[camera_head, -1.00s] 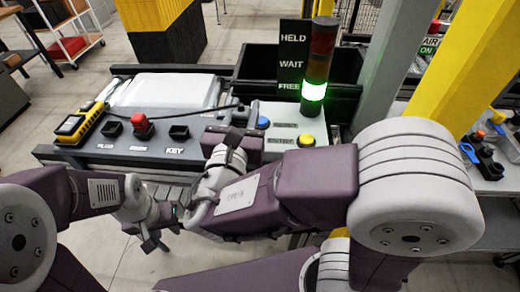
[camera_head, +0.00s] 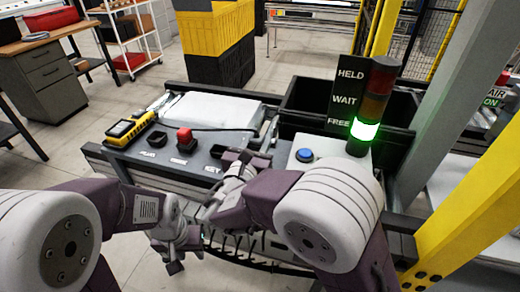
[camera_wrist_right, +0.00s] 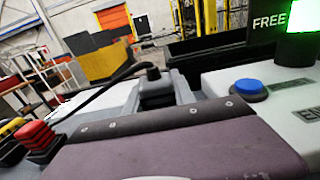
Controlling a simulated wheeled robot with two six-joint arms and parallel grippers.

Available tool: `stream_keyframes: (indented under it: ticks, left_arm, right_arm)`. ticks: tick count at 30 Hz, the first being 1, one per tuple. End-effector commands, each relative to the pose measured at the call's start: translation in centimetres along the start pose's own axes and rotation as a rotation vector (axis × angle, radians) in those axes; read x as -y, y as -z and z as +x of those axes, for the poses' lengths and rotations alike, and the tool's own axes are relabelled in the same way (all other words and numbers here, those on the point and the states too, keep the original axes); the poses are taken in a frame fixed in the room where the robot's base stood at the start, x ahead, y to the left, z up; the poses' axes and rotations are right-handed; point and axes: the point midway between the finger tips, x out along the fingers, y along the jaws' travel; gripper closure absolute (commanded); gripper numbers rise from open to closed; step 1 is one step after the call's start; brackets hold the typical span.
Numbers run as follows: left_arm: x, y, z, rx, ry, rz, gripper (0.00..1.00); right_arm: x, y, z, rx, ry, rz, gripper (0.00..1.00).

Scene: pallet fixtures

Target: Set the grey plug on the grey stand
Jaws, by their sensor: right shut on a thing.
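My right gripper (camera_head: 243,157) is low over the right part of the console, near the KEY label. In the right wrist view a dark grey piece with a small knob (camera_wrist_right: 152,76) shows beyond my purple wrist housing, between lighter sides; I take it as the grey plug in the shut jaws, though its lower part is hidden. A dark, empty-looking stand (camera_head: 157,139) is above the PLUG label; which stand is the grey one is unclear. My left gripper (camera_head: 174,262) hangs in front of the console, apart from it; its jaw opening is too small to read.
A red block (camera_head: 184,135) stands on the console between the holders. A yellow handheld device (camera_head: 130,128) lies at left, and a black cable crosses the top. A blue button (camera_head: 304,155) and the signal tower (camera_head: 368,110), lit green at FREE, are at right.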

Motion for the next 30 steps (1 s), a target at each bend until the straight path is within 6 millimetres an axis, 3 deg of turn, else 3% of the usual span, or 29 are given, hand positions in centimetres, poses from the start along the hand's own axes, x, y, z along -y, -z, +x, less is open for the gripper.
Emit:
stream_keyframes:
  ticks: [7,20,21,22,30]
  left_arm:
    - [0.0,-0.1,0.7,0.0,0.0,0.0,0.64]
    - [0.0,-0.1,1.1,0.0,0.0,0.0,0.64]
    - [0.0,-0.1,1.0,0.0,0.0,0.0,0.64]
    - [0.0,-0.1,0.9,0.0,0.0,0.0,0.64]
    - [0.0,-0.1,0.9,0.0,0.0,0.0,0.64]
  right_arm:
    - [0.0,3.7,-0.1,-0.001,0.0,-0.003,1.0]
    - [0.0,4.5,-0.1,0.001,0.0,0.0,1.0]
    - [0.1,4.3,-0.1,0.0,0.0,0.0,0.58]
    - [0.0,4.3,-0.1,0.0,0.0,0.0,0.5]
    - [0.0,4.4,-0.1,-0.001,0.0,-0.001,0.48]
